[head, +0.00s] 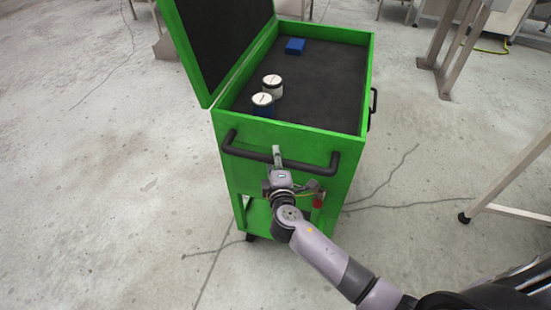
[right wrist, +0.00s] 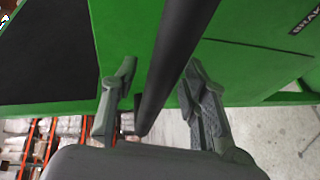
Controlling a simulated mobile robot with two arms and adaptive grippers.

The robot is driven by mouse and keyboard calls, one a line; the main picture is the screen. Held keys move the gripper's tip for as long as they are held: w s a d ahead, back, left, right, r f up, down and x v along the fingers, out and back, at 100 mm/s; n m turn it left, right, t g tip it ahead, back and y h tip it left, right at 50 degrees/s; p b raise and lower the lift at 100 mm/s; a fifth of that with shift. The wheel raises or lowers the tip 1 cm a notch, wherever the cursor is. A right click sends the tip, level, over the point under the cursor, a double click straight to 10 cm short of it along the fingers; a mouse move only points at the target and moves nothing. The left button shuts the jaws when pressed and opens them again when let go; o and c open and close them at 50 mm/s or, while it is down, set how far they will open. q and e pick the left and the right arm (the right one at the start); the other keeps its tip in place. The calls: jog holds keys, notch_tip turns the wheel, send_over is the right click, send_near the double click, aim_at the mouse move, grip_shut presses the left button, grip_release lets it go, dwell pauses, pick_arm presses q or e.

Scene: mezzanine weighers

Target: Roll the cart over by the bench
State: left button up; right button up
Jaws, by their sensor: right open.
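The green cart (head: 250,182) stands in front of me with its lid (head: 213,40) raised at the left. Its black handle (head: 250,154) runs across the near side. My right gripper (head: 277,156) is at the middle of this handle. In the right wrist view the handle bar (right wrist: 172,68) passes between the two spread fingers of the gripper (right wrist: 160,100), which is open around it. Whether either finger touches the bar I cannot tell. My left gripper is in neither view. I cannot tell which metal frame belongs to the bench.
On the cart's dark top are two white-lidded jars (head: 272,87) (head: 262,104) and a blue block (head: 295,46). A metal frame on a caster (head: 505,180) stands at the right, another frame leg (head: 450,50) behind it. The concrete floor at left (head: 100,180) is clear.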

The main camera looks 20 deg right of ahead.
jog(key=shift+w, duration=0.1)
jog(key=shift+c, duration=0.3)
grip_shut()
dwell(0.6)
